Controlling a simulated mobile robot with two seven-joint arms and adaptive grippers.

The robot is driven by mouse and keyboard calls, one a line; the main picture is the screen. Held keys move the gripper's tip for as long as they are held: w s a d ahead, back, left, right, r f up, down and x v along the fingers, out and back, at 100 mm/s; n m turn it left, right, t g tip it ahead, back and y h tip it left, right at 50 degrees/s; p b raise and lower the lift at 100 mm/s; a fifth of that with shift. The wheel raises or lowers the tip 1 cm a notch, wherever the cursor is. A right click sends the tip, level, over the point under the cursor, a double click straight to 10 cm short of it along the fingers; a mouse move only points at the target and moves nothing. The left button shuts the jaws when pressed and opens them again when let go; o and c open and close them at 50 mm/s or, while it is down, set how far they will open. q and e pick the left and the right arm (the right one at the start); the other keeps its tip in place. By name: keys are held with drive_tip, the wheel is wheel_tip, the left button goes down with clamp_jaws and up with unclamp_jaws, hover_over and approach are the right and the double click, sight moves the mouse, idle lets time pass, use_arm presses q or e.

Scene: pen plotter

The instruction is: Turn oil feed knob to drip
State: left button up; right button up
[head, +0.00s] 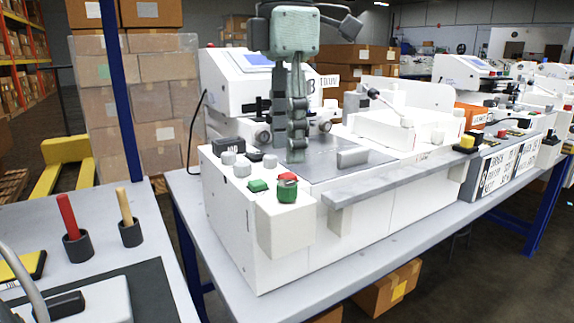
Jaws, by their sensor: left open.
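A white bench machine (232,225) stands on the grey table in the head view. A green round knob (287,187) sits on the box at its front corner. Several grey round knobs (242,167) stand on the top panel to its left. No label reading oil feed or drip is legible, so I cannot tell which knob is the oil feed knob. My left gripper (288,152) hangs from the top of the view, fingers down, above the machine's grey plate and behind the green knob. It is open, seen nearly side-on, and holds nothing visible. My right gripper is out of view.
A red button (287,176) and a green button (259,185) are close to the green knob. A long grey rail (375,181) runs along the machine's front. Red (68,217) and yellow-handled tools (126,207) stand in cups on the left table.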

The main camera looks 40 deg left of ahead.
sight(287, 183)
use_arm(q)
wheel_tip(287, 183, up, 6)
idle(0.8)
